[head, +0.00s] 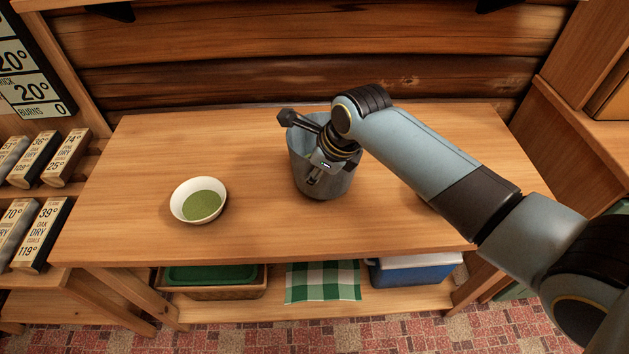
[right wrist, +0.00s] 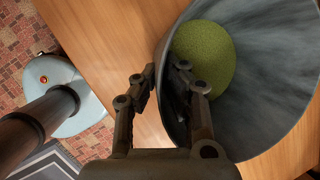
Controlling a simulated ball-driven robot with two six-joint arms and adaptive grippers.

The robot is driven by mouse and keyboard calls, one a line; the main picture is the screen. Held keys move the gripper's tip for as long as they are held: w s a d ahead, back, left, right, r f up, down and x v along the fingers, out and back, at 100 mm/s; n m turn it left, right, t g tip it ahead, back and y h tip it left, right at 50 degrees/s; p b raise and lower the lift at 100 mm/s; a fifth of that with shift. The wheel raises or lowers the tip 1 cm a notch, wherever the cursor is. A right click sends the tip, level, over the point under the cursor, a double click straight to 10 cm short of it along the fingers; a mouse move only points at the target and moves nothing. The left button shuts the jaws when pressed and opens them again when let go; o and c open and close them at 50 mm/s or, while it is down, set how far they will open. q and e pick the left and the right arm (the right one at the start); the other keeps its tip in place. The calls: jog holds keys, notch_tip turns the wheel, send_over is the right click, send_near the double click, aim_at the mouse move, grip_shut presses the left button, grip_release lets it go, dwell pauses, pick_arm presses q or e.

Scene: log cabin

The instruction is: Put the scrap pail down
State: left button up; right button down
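The scrap pail (head: 305,140) is a grey metal bucket, upright over the middle of the wooden table (head: 250,235). I cannot tell for sure whether its base touches the tabletop. My right gripper (head: 318,172) is at the pail's near rim, coming from above. In the right wrist view, the right gripper (right wrist: 165,75) straddles the pail's wall (right wrist: 265,60), one finger outside and one inside, and looks shut on it. Green matter (right wrist: 205,58) lies inside the pail. My left gripper is not in view.
A white bowl of green powder (head: 199,201) stands on the table left of the pail. Bare tabletop lies around both. A lower shelf holds a basket (head: 215,292), a green checked cloth (head: 322,283) and a blue cooler (head: 415,271). A log wall stands behind.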

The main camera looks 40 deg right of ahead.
aim_at(311, 188)
notch_tip(311, 188, down, 3)
jog(key=shift+r, duration=0.2)
jog(key=shift+f, duration=0.2)
jog(key=shift+s, duration=0.1)
jog(key=c, duration=1.5)
grip_release()
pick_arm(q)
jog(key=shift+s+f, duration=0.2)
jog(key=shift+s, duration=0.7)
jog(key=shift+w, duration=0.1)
pick_arm(e)
jog(key=shift+r, duration=0.1)
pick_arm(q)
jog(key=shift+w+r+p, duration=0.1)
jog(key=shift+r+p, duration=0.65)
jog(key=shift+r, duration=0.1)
pick_arm(e)
jog(key=v, duration=1.2)
jog(key=shift+d, duration=0.1)
jog(key=shift+s, duration=0.1)
